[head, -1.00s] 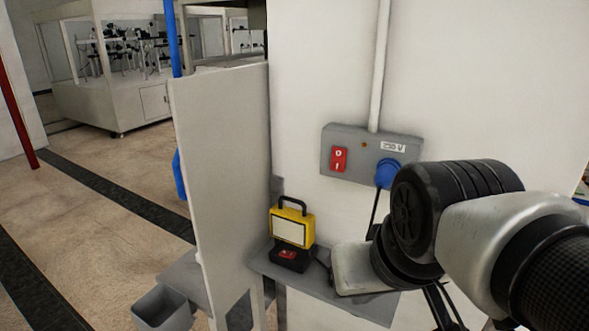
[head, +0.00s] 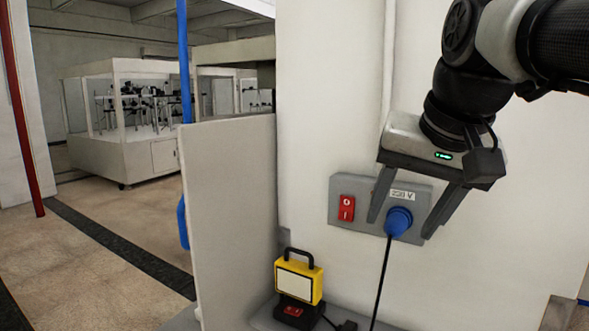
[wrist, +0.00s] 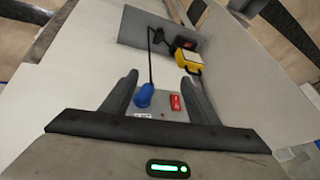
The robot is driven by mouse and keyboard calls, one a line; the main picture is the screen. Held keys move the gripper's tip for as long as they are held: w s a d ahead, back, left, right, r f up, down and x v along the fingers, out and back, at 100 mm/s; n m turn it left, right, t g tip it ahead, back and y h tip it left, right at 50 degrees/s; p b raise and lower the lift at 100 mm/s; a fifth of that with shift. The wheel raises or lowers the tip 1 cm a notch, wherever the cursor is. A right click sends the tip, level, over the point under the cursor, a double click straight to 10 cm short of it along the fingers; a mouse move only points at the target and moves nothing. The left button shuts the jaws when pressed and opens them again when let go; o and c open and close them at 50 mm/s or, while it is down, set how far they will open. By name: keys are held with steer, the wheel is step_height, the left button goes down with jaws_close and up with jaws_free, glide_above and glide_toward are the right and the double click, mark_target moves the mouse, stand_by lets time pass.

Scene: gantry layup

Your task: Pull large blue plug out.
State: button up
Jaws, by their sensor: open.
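The large blue plug (head: 398,221) sits in the grey socket box (head: 336,213) on the white wall, with its black cable hanging down. My gripper (head: 401,229) is open in front of the box, its two fingers spread to either side of the plug in the head view, not closed on it. In the wrist view the blue plug (wrist: 144,95) shows between the fingers of my gripper (wrist: 163,80), nearer the left one. I cannot tell how far the fingertips are from the wall. A red switch (head: 346,208) is on the box, left of the plug.
A yellow work lamp (head: 299,280) stands on a grey shelf (head: 263,320) below the box. A pale partition panel (head: 232,200) stands at the left. A pipe (head: 388,60) runs up the wall behind my arm. The wall right of the box is clear.

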mark_target(397, 224)
steer(key=w+d+r+m+b, duration=0.25)
steer(key=w+d+r, duration=0.2)
steer(key=r, duration=0.35)
steer(key=shift+m+h, duration=0.35)
steer(key=shift+h, duration=0.05)
steer(key=x, duration=0.5)
steer(key=b+x, duration=0.1)
steer(key=x, duration=0.5)
steer(key=b+x, duration=0.1)
steer(key=x, duration=0.4)
steer(key=shift+s+d+f, duration=0.1)
steer(key=shift+d+f, duration=0.15)
steer(key=shift+f, duration=0.25)
steer(key=c, duration=1.3)
steer(key=shift+s+a, duration=0.1)
steer(key=shift+s, duration=0.05)
steer(key=shift+s+a+b, duration=0.35)
steer(key=shift+s+b, duration=0.05)
steer(key=shift+s, duration=0.05)
steer(key=shift+s+a+b, duration=0.3)
steer(key=shift+s+a, duration=0.1)
steer(key=shift+s, duration=0.2)
